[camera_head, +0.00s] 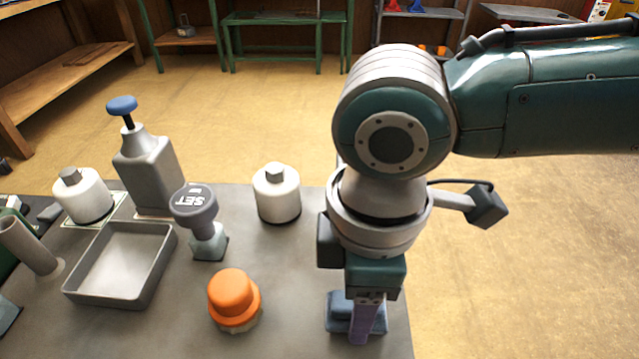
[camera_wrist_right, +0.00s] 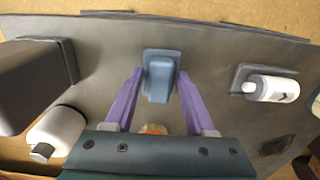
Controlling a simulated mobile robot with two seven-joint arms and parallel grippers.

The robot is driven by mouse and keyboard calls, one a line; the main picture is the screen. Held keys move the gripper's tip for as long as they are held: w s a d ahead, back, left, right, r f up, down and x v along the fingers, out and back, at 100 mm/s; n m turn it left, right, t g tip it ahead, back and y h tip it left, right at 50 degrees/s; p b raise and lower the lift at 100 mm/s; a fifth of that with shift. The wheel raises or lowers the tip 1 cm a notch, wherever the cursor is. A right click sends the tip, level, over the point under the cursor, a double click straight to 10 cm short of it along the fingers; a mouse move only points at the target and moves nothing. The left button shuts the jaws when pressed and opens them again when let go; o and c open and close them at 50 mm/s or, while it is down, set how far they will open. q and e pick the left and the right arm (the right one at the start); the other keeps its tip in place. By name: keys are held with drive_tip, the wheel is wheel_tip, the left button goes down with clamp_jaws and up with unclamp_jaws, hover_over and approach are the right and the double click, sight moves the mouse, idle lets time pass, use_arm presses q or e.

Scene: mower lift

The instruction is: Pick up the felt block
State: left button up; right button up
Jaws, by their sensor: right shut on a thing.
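The felt block looks like a blue-grey block with a wider base. In the head view the felt block (camera_head: 340,309) is near the table's right edge, partly hidden by my right gripper (camera_head: 362,328). I cannot tell whether the block's underside touches the table. My left gripper is not in view.
An orange-topped knob (camera_head: 234,297) stands left of the block. A white cylinder (camera_head: 276,194), a SET stamp (camera_head: 196,212), a grey tray (camera_head: 155,274) and a grey bottle with a blue knob (camera_head: 147,168) stand on the grey table (camera_head: 290,285). Floor is clear to the right.

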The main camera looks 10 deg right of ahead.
wheel_tip(320, 180, up, 20)
drive_tip(key=p, duration=0.4)
drive_tip(key=shift+f, duration=0.25)
drive_tip(key=o, duration=0.8)
drive_tip(key=c, duration=0.6)
drive_tip(key=shift+c, duration=0.2)
